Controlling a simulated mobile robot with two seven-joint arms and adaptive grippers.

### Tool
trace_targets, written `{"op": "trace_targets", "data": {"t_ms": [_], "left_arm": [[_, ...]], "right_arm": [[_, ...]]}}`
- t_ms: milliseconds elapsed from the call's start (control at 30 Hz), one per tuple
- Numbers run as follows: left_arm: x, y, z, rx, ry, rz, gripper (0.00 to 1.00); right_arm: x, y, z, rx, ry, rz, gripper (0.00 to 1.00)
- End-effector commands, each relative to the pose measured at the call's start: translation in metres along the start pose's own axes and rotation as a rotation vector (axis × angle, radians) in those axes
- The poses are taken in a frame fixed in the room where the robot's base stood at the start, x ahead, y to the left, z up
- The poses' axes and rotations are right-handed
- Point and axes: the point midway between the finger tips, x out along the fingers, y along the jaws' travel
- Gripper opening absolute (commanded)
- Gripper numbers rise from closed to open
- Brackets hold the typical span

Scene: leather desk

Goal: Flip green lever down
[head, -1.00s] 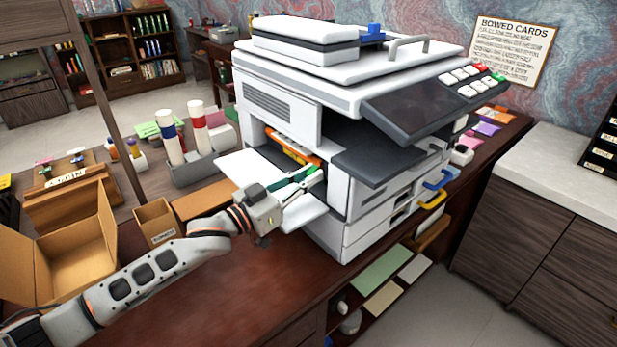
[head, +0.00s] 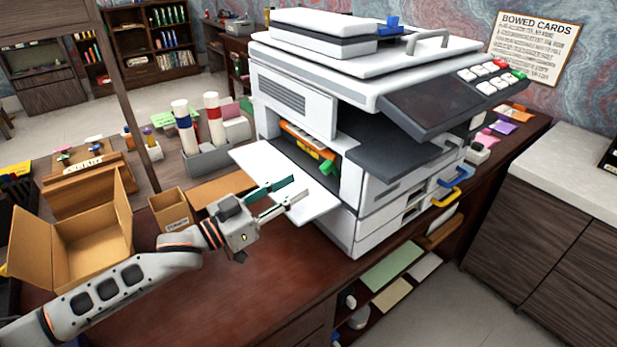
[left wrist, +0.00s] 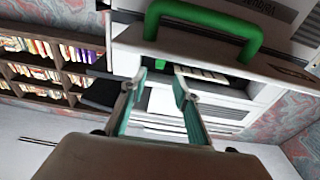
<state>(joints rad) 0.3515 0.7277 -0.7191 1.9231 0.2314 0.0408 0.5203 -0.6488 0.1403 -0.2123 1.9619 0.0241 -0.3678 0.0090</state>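The green lever (head: 328,168) sits inside the open side of the white copier (head: 295,105), below an orange bar (head: 308,142). It looks short and slanted; its exact angle is hard to tell. My left gripper (head: 300,187) is open and empty over the folded-out white side door (head: 265,168), apart from the lever and to its lower left. In the left wrist view its two teal fingers (left wrist: 160,75) stand apart with nothing between them. A small green piece (left wrist: 160,62) shows just beyond them; I cannot tell whether it is the lever. My right gripper is not in view.
A large green handle (left wrist: 205,22) crosses the top of the left wrist view. An open cardboard box (head: 80,235), a small box (head: 172,210) and a grey holder with rolls (head: 205,158) stand left of the copier. The desk front (head: 270,270) is clear.

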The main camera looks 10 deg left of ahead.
Motion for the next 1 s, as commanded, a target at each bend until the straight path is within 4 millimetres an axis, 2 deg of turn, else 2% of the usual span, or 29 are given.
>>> {"op": "trace_targets", "data": {"t_ms": [100,233,600,667,800,1000], "left_arm": [[-0.018,0.0,0.001,-0.001,-0.002,-0.001,0.31],[-0.028,0.001,0.0,-0.001,0.0,0.001,0.31],[-0.03,0.0,-0.001,0.0,0.001,0.001,0.31],[-0.027,0.0,-0.004,0.0,-0.003,-0.001,0.31],[0.001,-0.003,-0.019,0.002,-0.047,-0.007,0.31],[0.029,-0.001,-0.017,0.001,-0.118,0.0,0.31]], "right_arm": [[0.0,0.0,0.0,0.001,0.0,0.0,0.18],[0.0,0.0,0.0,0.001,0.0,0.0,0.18],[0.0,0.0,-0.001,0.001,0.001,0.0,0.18],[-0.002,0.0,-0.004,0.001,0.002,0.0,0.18],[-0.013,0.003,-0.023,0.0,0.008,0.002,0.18],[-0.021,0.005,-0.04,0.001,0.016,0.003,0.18]]}}
